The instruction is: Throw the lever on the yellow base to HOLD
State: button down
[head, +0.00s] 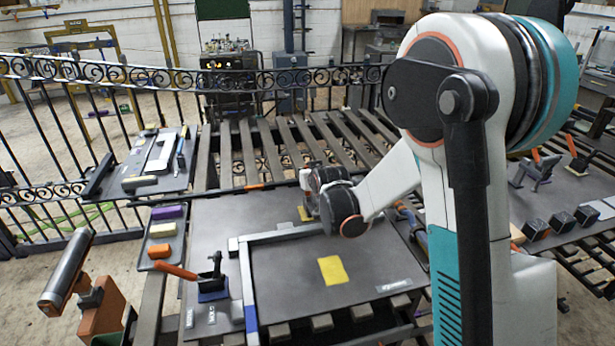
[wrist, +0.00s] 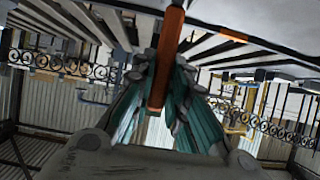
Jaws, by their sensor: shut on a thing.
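The yellow base (head: 305,213) shows only in part on the dark table top, left of my wrist; my arm hides the rest and its lever in the head view. In the wrist view an orange lever handle (wrist: 166,65) runs between the teal-and-grey fingers of my gripper (wrist: 158,105), which is shut on it. The fingertips cannot be made out in the head view. The HOLD mark of this lever is not readable.
A second lever with an orange handle (head: 176,271) stands on a blue base (head: 213,295) at the front left. A yellow square (head: 333,270) lies flat on the table. A tray of coloured blocks (head: 163,250) is at left. A scrollwork railing (head: 290,80) stands behind.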

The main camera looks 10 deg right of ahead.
jog(key=c, duration=1.6)
grip_release()
jog(key=shift+o, duration=0.2)
jog(key=v, duration=1.2)
